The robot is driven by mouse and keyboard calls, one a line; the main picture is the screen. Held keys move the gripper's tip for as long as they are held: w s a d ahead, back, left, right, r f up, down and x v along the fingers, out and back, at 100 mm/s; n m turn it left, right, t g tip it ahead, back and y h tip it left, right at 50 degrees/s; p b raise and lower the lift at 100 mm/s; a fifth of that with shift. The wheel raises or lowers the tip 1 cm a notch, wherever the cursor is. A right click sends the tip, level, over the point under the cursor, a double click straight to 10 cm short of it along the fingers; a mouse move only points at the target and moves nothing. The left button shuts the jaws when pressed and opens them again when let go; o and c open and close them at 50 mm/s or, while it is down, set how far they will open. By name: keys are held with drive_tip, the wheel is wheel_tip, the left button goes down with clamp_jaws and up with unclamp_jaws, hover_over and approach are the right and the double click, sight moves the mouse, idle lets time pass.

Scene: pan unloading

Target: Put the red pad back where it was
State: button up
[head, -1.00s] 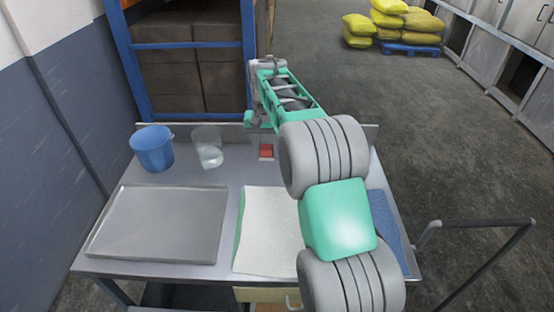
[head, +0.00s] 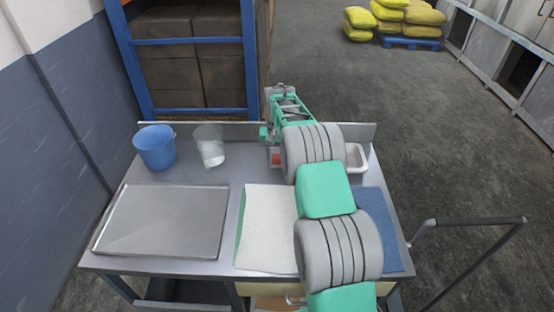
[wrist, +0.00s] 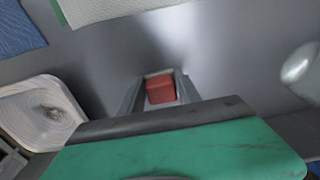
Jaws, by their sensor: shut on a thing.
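The red pad (head: 276,160) is small and block-shaped. It is held between the fingers of my gripper (wrist: 160,86), over the back middle of the table. In the wrist view the pad (wrist: 160,91) shows between the two grey fingers, which are shut on it. Bare grey metal lies around the fingertips. I cannot tell whether the pad touches the table. In the head view my arm hides part of the gripper and the table just right of it.
A pale dish (head: 355,156) stands right of my gripper, partly hidden. A clear glass (head: 210,147) and blue bucket (head: 155,148) stand left. A metal tray (head: 163,222), white cloth (head: 267,232) and blue mat (head: 376,225) lie nearer. Bare table (head: 222,176) shows between.

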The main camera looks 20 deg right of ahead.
sight(276, 159)
drive_tip(key=o, duration=1.3)
drive_tip(key=shift+r, duration=0.3)
wheel_tip(276, 159, up, 13)
drive_tip(key=b, duration=0.1)
drive_tip(key=s+a+r+n+t, duration=0.1)
drive_tip(key=s+a+r+n, duration=0.1)
drive_tip(key=s+a+r, duration=0.6)
drive_tip(key=s+a+f+n+t, duration=0.1)
drive_tip(key=s+f, duration=0.1)
drive_tip(key=s, duration=0.5)
drive_tip(key=s+a+f+n+t, duration=0.1)
drive_tip(key=s+a+f, duration=0.1)
drive_tip(key=s, duration=0.6)
drive_tip(key=s+a+f+t, duration=0.1)
drive_tip(key=s+f, duration=0.3)
drive_tip(key=s, duration=0.4)
drive_tip(key=shift+a+n, duration=0.4)
drive_tip(key=shift+a, duration=0.35)
